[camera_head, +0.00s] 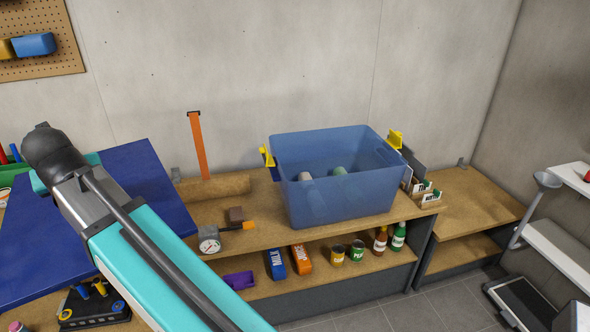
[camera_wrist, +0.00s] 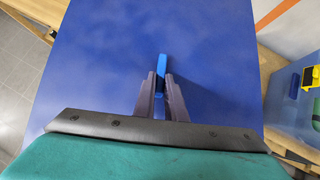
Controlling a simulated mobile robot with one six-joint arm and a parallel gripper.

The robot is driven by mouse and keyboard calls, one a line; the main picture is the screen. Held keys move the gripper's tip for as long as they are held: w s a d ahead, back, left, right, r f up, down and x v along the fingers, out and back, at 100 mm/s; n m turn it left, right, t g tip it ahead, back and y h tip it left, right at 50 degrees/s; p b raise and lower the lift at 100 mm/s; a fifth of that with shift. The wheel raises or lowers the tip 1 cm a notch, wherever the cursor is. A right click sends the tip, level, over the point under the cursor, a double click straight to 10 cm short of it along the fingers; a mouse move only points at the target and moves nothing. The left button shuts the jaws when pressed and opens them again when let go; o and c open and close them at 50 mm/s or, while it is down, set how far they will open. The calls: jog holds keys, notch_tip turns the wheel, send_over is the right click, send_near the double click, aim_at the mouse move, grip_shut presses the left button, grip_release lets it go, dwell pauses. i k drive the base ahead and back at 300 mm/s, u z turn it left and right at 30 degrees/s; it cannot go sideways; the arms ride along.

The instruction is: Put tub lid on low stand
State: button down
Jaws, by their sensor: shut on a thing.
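The tub lid is a large flat dark blue panel (camera_head: 150,185) at the left in the head view, partly hidden behind my arm. It fills much of the wrist view (camera_wrist: 110,60). My gripper (camera_wrist: 161,88) is shut on the lid's small bright blue handle (camera_wrist: 161,65). In the head view my gripper's fingers are hidden. The blue see-through tub (camera_head: 340,195) stands open on the wooden bench, with a few rounded things inside. A lower wooden-topped unit (camera_head: 480,208) at the right may be the low stand; its top looks mostly clear.
Yellow clips (camera_head: 395,139) stick up at the tub's rim, and a card holder (camera_head: 425,192) stands beside it. A gauge (camera_head: 209,240) and an upright orange strip (camera_head: 198,145) are on the bench. Cartons, cans and bottles (camera_head: 380,240) fill the shelf below. A white-shelved rack (camera_head: 565,245) stands far right.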

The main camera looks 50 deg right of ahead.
aim_at(456, 202)
jog(key=z, duration=0.85)
jog(key=k, duration=0.1)
jog(key=u, duration=3.35)
jog(key=k, duration=1.55)
jog(key=z, duration=0.1)
